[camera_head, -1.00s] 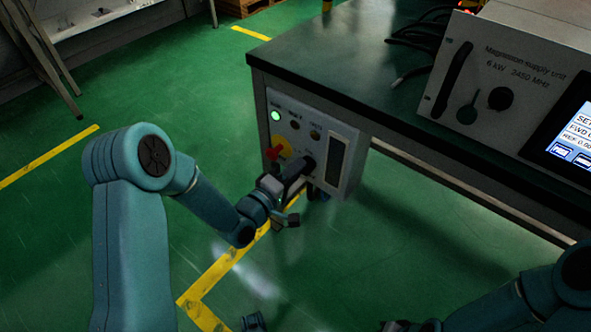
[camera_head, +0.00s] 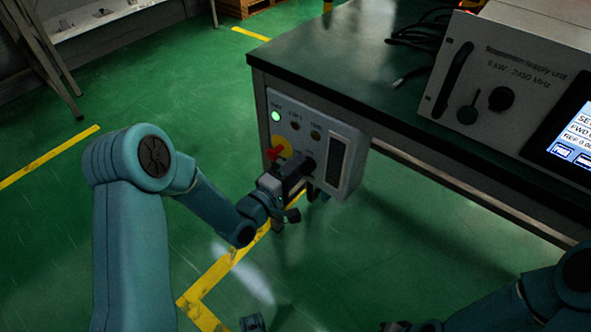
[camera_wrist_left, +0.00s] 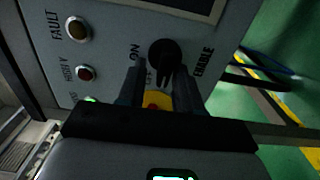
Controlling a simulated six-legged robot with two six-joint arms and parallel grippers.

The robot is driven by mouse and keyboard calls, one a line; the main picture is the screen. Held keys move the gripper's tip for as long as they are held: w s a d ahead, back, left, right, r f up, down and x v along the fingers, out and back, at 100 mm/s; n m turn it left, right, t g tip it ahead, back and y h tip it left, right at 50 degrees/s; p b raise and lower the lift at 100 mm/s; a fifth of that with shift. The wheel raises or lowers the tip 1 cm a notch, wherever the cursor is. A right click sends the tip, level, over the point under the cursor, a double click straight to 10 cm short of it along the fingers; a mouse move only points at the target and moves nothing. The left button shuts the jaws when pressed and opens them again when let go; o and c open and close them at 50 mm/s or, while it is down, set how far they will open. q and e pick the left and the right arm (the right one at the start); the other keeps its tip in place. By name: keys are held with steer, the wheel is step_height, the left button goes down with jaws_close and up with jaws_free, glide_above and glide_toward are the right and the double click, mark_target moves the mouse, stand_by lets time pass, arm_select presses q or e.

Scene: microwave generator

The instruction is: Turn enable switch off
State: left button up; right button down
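The enable switch is a black rotary knob (camera_wrist_left: 163,55) on a grey control box (camera_head: 347,135) fixed to the bench's side. ON and ENABLE labels stand beside it in the left wrist view. It also shows in the head view (camera_head: 308,163), partly behind my gripper. My left gripper (camera_head: 292,182) is in front of the box's lower part. In the left wrist view its two fingers (camera_wrist_left: 158,80) are apart, one to each side of the knob's lower end; I cannot tell whether they touch it. My right arm is at the lower right, its gripper mostly cut off.
A red and yellow emergency stop (camera_head: 278,150) sits just left of the gripper. A green lamp (camera_head: 276,116) is lit on the box. The bench (camera_head: 340,62) carries the magnetron supply unit (camera_head: 510,75) and black cables (camera_head: 420,35). Green floor to the left is clear.

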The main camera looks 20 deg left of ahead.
arm_select(q)
steer(key=shift+f, duration=0.1)
steer(key=p+v, duration=0.5)
steer(key=v, duration=1.1)
steer(key=shift+s+p, duration=0.2)
steer(key=shift+p, duration=0.15)
